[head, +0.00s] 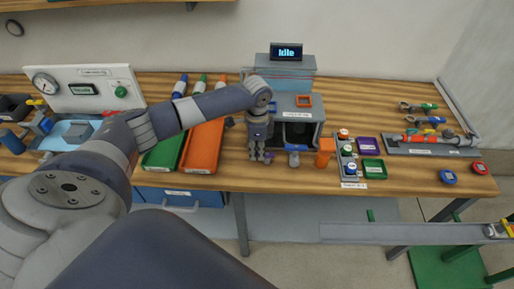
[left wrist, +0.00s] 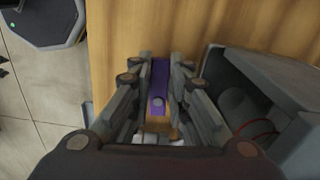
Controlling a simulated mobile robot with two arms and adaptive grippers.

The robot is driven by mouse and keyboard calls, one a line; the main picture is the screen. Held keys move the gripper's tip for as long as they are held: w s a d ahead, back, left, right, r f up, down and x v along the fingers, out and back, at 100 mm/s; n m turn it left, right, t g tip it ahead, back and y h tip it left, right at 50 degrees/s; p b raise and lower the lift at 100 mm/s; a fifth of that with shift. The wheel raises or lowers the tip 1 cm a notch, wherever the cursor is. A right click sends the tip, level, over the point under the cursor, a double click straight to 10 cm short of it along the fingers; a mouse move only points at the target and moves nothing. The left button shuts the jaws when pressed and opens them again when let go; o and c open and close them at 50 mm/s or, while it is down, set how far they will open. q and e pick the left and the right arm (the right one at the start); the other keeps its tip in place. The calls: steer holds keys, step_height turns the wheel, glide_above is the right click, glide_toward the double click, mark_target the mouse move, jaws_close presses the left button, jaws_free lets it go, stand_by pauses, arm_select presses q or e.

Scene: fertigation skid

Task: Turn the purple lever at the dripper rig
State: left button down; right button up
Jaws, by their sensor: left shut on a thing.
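The dripper rig (head: 305,116) is a grey box with a dark opening in front, standing near the middle of the bench. The purple lever (left wrist: 160,80) lies between the two fingers of my left gripper (left wrist: 158,68) in the left wrist view. In the head view my left gripper (head: 260,155) points down at the left front of the rig, and only a small bit of the purple lever (head: 268,158) shows beside its fingers. The gripper is shut on the lever, and the fingers hide part of it. My right gripper is in neither view.
A blue part (head: 296,148) sits at the rig's front, with an orange block (head: 325,152) to its right. Green (head: 162,150) and orange (head: 202,147) trays lie left of my gripper.

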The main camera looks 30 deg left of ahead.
mark_target(257, 154)
arm_select(q)
steer(key=shift+w+a+m, duration=0.1)
steer(key=shift+w+m, duration=0.05)
steer(key=shift+m, duration=0.35)
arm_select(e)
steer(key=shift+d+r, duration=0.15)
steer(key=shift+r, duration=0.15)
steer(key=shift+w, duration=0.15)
arm_select(q)
steer(key=c, duration=1.5)
jaws_free()
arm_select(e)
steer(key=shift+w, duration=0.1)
arm_select(q)
step_height(257, 154, up, 12)
steer(key=shift+f, duration=0.1)
